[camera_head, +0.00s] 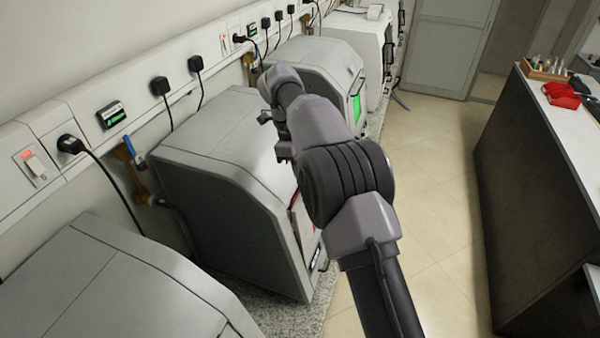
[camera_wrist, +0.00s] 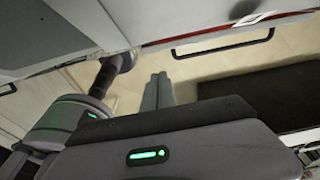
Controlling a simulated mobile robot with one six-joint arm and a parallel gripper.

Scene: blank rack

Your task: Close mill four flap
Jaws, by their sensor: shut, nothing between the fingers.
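A row of grey, box-shaped mills stands along the wall; no number is legible, so I cannot tell which is mill four. The middle mill (camera_head: 215,160) is beside my arm, and its front, with a red edge and a dark handle (camera_head: 320,258), is partly hidden by my arm. My gripper (camera_head: 266,117) is small in the head view, near that mill's upper front. In the wrist view my gripper's two fingers (camera_wrist: 157,92) are together and empty. A panel with a black bar handle (camera_wrist: 222,42) and a white label (camera_wrist: 252,18) lies beyond them, apart from the fingertips.
A nearer mill (camera_head: 110,295) and a farther mill with a green screen (camera_head: 320,70) flank the middle one. Plugs and cables run along the wall trunking. A dark-sided counter (camera_head: 545,190) stands at right, with tiled floor (camera_head: 435,180) free between.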

